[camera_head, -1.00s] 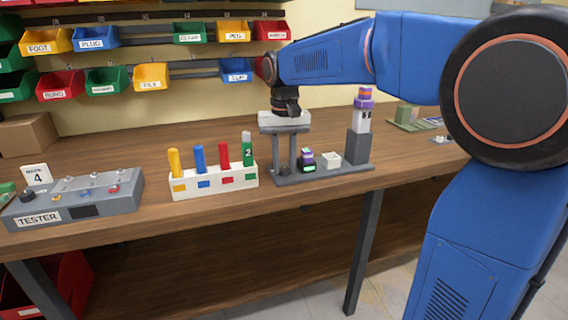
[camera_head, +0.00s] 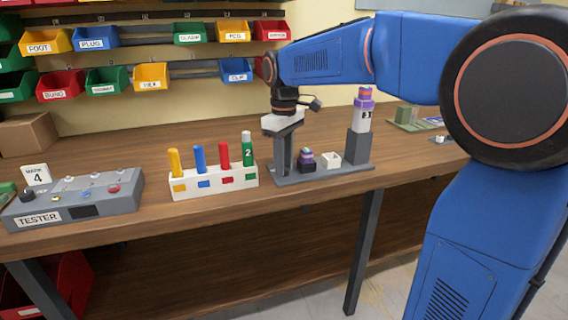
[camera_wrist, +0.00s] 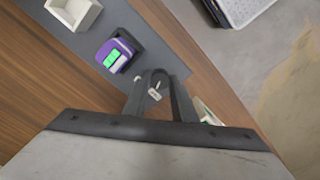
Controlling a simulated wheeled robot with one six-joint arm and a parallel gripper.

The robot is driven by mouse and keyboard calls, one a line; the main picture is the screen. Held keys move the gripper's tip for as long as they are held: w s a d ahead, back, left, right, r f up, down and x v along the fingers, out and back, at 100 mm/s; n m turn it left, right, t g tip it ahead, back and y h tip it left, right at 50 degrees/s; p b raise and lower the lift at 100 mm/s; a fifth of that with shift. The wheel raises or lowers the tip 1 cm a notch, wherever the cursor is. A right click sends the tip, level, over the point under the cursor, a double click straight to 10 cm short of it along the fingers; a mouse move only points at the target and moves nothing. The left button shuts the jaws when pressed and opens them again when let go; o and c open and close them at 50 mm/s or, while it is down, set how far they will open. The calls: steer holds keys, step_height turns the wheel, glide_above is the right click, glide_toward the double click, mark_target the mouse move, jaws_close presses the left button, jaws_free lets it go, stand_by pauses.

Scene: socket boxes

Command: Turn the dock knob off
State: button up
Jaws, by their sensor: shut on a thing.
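The dock is a dark grey base (camera_head: 335,173) on the bench, with a small black socket box (camera_head: 306,168) whose front looks dark. A purple and green module (camera_head: 306,154) sits in that box; its green-marked top also shows in the wrist view (camera_wrist: 112,58). My gripper (camera_head: 284,171) points down at the left end of the dock. In the wrist view its fingers (camera_wrist: 157,92) are closed around the dark dock knob, and a pale mark shows between them (camera_wrist: 154,94). In the head view the fingers hide the knob.
A white open tray (camera_head: 330,160) and a grey post (camera_head: 358,147) with a white and purple piece stand on the dock. A white rack (camera_head: 213,182) with coloured pegs stands close left, and the grey tester (camera_head: 75,200) farther left. The bench edge is in front.

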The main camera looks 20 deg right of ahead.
steer(key=shift+n, duration=0.7)
steer(key=o, duration=1)
steer(key=shift+o, duration=0.2)
step_height(320, 180, up, 17)
steer(key=shift+r, duration=0.2)
steer(key=shift+s, duration=0.1)
steer(key=s+d+f+m+t, duration=0.1)
steer(key=s+d+f+m, duration=0.1)
steer(key=s+f, duration=0.7)
steer(key=s+d+f+m+t, duration=0.2)
steer(key=s+d+f+m, duration=0.1)
steer(key=s+f, duration=0.6)
steer(key=s+d+f+m+t, duration=0.1)
steer(key=s+d+f+m, duration=0.2)
steer(key=s+f, duration=0.7)
steer(key=shift+s+m+t, duration=0.35)
steer(key=shift+m+t, duration=0.05)
steer(key=shift+m, duration=0.2)
